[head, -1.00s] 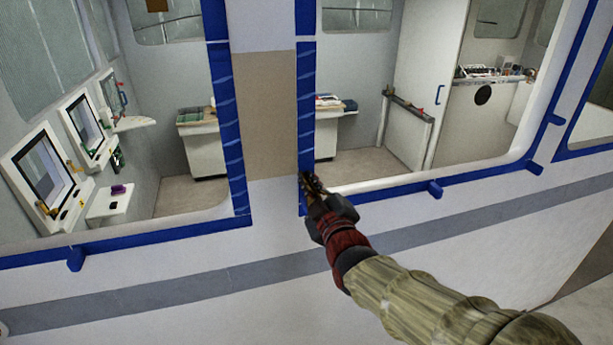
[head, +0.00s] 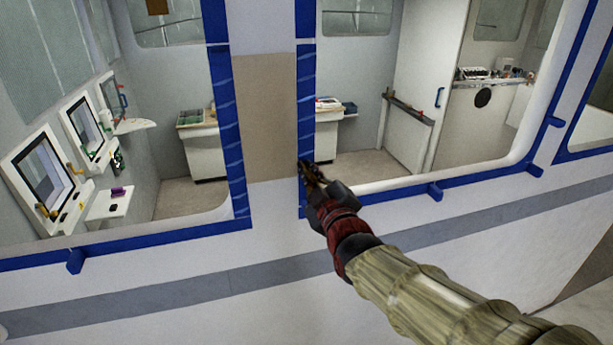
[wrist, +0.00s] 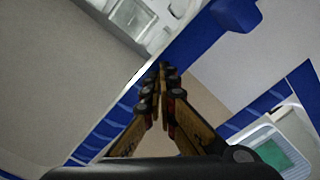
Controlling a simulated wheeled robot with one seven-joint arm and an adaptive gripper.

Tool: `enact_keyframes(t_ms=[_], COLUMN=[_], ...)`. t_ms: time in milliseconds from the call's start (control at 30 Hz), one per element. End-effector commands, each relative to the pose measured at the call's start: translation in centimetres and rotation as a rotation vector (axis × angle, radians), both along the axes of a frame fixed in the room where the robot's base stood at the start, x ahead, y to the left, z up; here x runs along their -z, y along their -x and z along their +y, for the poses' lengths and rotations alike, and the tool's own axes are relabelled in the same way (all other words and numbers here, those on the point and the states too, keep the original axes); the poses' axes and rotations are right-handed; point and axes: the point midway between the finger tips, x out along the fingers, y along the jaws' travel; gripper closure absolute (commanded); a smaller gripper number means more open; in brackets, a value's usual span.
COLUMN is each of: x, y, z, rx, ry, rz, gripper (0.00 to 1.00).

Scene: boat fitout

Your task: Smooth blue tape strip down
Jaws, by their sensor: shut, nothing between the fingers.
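A blue tape strip (head: 305,90) runs down the left edge of the right window, with pale slanted marks along it. My gripper (head: 306,166) is shut and empty, its tips over the lower part of this strip, near the window's bottom left corner. I cannot tell whether the tips touch the tape. In the wrist view the closed fingertips (wrist: 162,70) lie near the strip (wrist: 190,45), which runs diagonally past them. The short piece of strip behind the fingers is hidden.
Another blue strip (head: 226,100) edges the left window, across a beige panel (head: 265,110). Blue tape tabs (head: 435,192) stick out below the windows. Inside the cabin are wall-mounted frames (head: 45,172) and counters (head: 203,145). The wall below is clear.

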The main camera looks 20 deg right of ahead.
Motion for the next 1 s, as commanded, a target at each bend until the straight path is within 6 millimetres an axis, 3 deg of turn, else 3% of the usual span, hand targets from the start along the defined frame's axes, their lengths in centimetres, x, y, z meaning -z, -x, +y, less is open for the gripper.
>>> enact_keyframes(t_ms=[600, 1000], x=[-1.4, -1.2], y=[-0.1, 0.1], z=[0.0, 0.0], rx=[0.000, 0.000], ry=[0.000, 0.000], rz=[-0.001, 0.000], gripper=[1.00, 1.00])
